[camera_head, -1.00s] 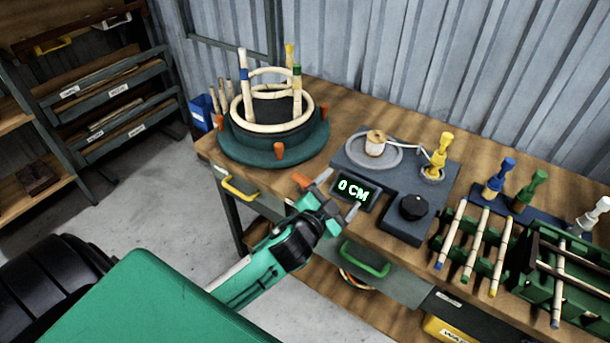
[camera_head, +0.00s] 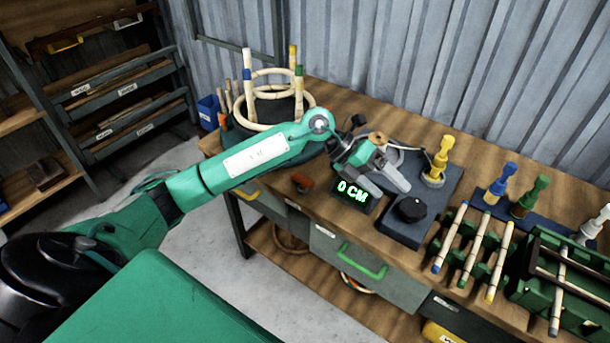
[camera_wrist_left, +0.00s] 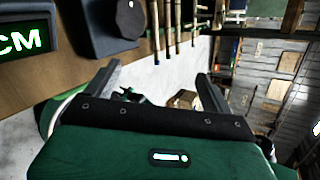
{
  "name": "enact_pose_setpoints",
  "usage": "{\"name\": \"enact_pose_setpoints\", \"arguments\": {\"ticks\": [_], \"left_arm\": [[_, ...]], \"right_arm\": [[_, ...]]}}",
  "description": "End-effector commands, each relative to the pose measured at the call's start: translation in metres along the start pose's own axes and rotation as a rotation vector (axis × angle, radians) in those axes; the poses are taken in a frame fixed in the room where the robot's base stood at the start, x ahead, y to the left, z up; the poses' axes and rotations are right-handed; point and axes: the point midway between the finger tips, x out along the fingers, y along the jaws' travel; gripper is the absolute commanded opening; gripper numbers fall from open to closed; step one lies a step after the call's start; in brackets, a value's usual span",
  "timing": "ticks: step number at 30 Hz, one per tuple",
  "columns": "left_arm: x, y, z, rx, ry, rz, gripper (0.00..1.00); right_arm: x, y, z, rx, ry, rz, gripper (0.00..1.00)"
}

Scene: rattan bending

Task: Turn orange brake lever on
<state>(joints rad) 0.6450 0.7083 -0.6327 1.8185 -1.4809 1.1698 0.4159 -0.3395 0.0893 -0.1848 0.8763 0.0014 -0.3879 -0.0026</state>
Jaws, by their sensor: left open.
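The display shows at the upper left there. My right gripper is not in view.
A black knob (camera_head: 410,209) and a yellow-handled tool (camera_head: 437,162) stand near the gripper. Rattan sticks on a green rack (camera_head: 470,252) lie to the right. Rattan rings with upright sticks (camera_head: 272,100) stand behind my arm. Open floor lies left of the bench.

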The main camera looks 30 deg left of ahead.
Motion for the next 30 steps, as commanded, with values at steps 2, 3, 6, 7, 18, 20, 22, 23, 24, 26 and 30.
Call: {"name": "enact_pose_setpoints", "arguments": {"ticks": [2, 3, 6, 7, 18, 20, 22, 23, 24, 26, 30], "left_arm": [[-0.027, 0.027, 0.005, 0.023, 0.065, 0.183, 0.85], [-0.042, 0.04, 0.007, 0.024, 0.097, 0.277, 0.85], [-0.087, 0.071, 0.011, 0.003, 0.164, 0.509, 0.85], [-0.101, 0.079, 0.012, -0.008, 0.18, 0.572, 0.85], [-0.204, 0.112, 0.012, -0.143, 0.258, 0.968, 0.85], [-0.203, 0.115, 0.011, -0.146, 0.26, 0.973, 0.85], [-0.199, 0.121, 0.008, -0.147, 0.263, 0.971, 0.85], [-0.196, 0.124, 0.007, -0.146, 0.264, 0.97, 0.85], [-0.193, 0.13, 0.005, -0.146, 0.263, 0.97, 0.85], [-0.186, 0.139, 0.001, -0.147, 0.264, 0.969, 0.85], [-0.169, 0.163, -0.008, -0.147, 0.265, 0.967, 0.85]], "right_arm": [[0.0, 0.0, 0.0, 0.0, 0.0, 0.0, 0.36], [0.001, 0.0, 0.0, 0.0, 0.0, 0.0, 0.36], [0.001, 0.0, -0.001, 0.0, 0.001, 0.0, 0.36], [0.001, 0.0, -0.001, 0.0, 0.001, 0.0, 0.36], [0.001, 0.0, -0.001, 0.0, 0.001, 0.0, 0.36], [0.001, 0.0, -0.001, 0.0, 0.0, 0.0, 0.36], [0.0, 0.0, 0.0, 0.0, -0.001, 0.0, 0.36], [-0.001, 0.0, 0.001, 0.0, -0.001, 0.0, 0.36], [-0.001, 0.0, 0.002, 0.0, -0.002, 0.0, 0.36], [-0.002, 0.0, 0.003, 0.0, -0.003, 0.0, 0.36], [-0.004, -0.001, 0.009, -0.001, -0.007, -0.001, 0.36]]}}
